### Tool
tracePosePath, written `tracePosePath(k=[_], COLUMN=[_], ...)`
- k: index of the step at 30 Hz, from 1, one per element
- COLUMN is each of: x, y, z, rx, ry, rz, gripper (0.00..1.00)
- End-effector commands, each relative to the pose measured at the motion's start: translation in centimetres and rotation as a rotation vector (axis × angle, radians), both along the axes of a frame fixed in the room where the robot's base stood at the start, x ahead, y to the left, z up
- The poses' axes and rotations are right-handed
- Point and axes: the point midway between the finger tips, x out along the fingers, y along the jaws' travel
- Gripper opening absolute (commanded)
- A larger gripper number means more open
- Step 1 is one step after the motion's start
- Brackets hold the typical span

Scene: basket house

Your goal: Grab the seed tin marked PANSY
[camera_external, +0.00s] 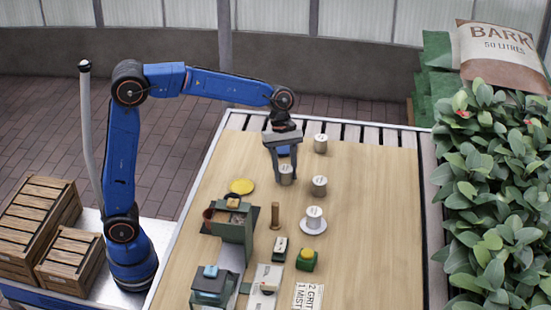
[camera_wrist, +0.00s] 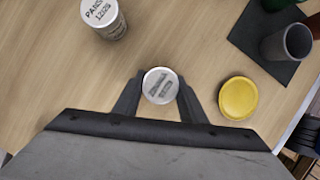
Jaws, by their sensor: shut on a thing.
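My gripper (camera_external: 286,165) is over the far half of the table, fingers pointing down, shut on a small pale metal tin (camera_external: 286,176). In the wrist view this tin (camera_wrist: 160,86) sits between the fingertips; its lid marking is too blurred to read. Another tin (camera_wrist: 104,18) at the upper left of the wrist view has a lid that appears to begin "PANS" and stands apart from my gripper. It seems to match the tin (camera_external: 319,186) just right of my gripper in the external view. I cannot tell whether the held tin touches the table.
Another tin (camera_external: 320,144) stands farther back, and one (camera_external: 314,216) stands on a white saucer (camera_external: 314,228). A yellow disc (camera_external: 242,186) lies left of my gripper. The table's right side is clear.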

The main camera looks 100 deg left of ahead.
Motion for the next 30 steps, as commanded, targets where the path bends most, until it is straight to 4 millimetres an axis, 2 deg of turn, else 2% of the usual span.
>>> tracePosePath(k=[2, 3, 4, 5, 17, 20, 30], x=[0.0, 0.0, 0.0, 0.0, 0.0, -0.2, -1.2], y=[0.0, 0.0, 0.0, 0.0, 0.2, 0.6, 2.9], z=[-0.2, -0.2, -0.2, -0.2, 0.5, 1.7, 7.6], rx=[0.000, 0.000, 0.000, 0.000, 0.001, 0.000, 0.001], ry=[0.000, 0.000, 0.000, 0.000, -0.002, -0.003, -0.002], rz=[0.000, 0.000, 0.000, 0.000, 0.001, 0.001, 0.001], gripper=[0.12, 0.47, 0.54, 0.56, 0.56, 0.56, 0.56])
